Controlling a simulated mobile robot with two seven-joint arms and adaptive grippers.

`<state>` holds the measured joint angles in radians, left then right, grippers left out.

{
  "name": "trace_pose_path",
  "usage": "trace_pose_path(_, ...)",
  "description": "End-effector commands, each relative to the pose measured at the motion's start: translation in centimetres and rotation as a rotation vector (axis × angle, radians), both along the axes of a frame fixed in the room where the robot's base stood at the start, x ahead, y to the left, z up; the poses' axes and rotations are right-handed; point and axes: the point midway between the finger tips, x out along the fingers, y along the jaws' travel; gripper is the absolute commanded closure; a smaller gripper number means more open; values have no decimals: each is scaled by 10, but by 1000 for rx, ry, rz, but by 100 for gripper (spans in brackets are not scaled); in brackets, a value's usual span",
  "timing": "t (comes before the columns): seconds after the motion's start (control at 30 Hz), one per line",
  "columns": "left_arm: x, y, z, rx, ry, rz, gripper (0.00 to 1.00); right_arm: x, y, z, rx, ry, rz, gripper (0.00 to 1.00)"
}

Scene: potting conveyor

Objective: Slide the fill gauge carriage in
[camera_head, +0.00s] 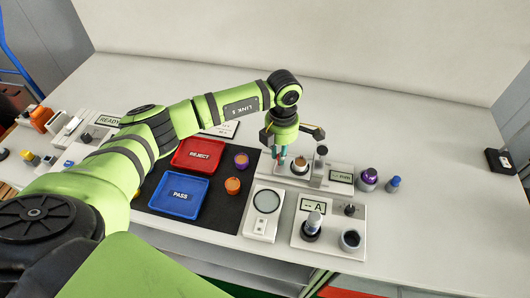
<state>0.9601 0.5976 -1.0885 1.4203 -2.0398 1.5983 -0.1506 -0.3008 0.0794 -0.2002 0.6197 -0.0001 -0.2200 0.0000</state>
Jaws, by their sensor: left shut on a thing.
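The fill gauge (341,176) is a pale unit with a small "mm" display at the right of the dark mat. A brown-topped pot (300,163) sits in it. The gauge carriage (317,171) is an upright grey part with a black knob on top, just right of the pot. My left gripper (281,157) reaches down at the gauge's left end. It is shut, seemingly on a part of the carriage; its fingers hide the exact contact. My right gripper is not in view.
A red REJECT tray (198,141) and a blue PASS tray (179,180) lie on the mat, with purple and orange pots beside them. A magnifier stand (266,201) and a meter unit (330,236) stand in front. The table's right side is mostly clear.

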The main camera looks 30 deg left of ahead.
Motion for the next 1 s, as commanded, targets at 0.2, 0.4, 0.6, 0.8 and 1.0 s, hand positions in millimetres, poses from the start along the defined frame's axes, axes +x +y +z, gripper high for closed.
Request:
trace_pose_path(0.2,12,-44,-3,-2,-2,-2,100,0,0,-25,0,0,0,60)
trace_pose_path(0.4,13,-52,0,-2,-2,-1,100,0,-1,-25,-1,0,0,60)
trace_pose_path(0.6,13,-53,1,-6,-3,-3,77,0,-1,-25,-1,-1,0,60)
trace_pose_path(0.8,13,-52,1,-4,-2,-2,57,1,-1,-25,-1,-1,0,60)
trace_pose_path(1.0,13,-51,2,-2,-1,-1,57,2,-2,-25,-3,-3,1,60)
